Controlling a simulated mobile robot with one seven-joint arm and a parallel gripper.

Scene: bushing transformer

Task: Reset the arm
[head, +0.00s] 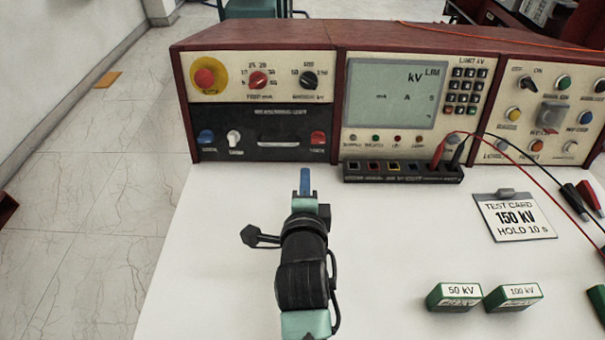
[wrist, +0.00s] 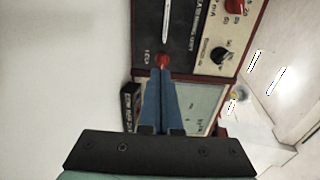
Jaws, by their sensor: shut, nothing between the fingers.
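My arm reaches forward over the white table in the head view, and my gripper (head: 305,172) is at its far end, in front of the console (head: 336,70). The blue fingers are together and hold nothing. In the wrist view my gripper (wrist: 160,72) shows its two blue fingers closed side by side. Their tips appear close to a red switch (wrist: 162,61) on the console's dark lower panel. I cannot tell whether they touch it. In the head view the red switch (head: 318,138) is upper right of the fingertips, with a gap in the picture.
A socket strip (head: 404,172) with red and black leads lies right of my gripper. A test card (head: 514,217) reading 150 kV lies further right. Green 50 kV (head: 454,297) and 100 kV (head: 513,297) blocks stand at front right. The table's left side (head: 215,270) is clear.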

